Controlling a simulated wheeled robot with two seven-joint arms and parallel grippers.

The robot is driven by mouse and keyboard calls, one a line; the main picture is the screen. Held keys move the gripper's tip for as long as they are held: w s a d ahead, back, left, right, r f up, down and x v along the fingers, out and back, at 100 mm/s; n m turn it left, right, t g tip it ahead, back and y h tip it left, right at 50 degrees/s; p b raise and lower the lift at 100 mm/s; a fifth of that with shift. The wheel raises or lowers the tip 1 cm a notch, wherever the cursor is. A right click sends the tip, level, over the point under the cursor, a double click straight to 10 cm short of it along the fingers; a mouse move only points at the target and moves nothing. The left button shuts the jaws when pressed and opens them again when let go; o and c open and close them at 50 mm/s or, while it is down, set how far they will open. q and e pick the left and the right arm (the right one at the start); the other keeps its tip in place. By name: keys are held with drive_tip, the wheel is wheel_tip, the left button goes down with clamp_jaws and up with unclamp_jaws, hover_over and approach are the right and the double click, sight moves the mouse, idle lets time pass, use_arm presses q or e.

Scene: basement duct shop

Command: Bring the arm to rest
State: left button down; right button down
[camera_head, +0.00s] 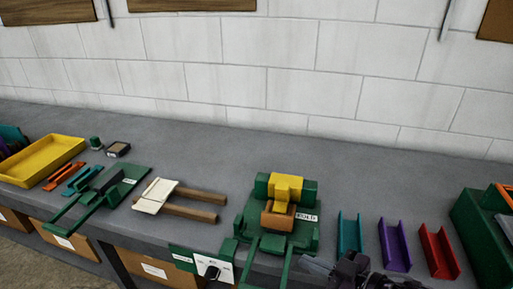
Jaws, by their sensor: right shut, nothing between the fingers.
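My right gripper (322,267) shows dark at the bottom edge, right of centre, and is shut with nothing seen in it. It is at the near side of the bench, in front of the teal channel (349,234) and to the right of a green machine's handles. Most of the right arm is below the frame. My left gripper is not in view.
A green machine with a yellow block (286,187) stands on the grey bench (225,158). Purple (394,246) and red (439,252) channels lie to its right, then a green bin (482,243). A yellow tray (42,162) is at left. The back strip by the wall is clear.

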drive_tip(key=d+f+m+h, duration=0.5)
drive_tip(key=m+h, duration=0.1)
drive_tip(key=h, duration=0.3)
drive_tip(key=s+d+f+m+g+h, duration=0.2)
drive_tip(key=s+f+m+g, duration=0.15)
drive_tip(key=s+g, duration=0.45)
drive_tip(key=s+f+n, duration=0.1)
drive_tip(key=s+f, duration=0.1)
drive_tip(key=f, duration=1.3)
drive_tip(key=s+f, duration=0.3)
drive_tip(key=f, duration=1.3)
drive_tip(key=s+d+f, duration=0.3)
drive_tip(key=s+f, duration=1.5)
drive_tip(key=s, duration=0.1)
drive_tip(key=shift+s+g, duration=0.3)
drive_tip(key=shift+g, duration=0.1)
drive_tip(key=shift+d+n, duration=0.15)
drive_tip(key=shift+n, duration=0.1)
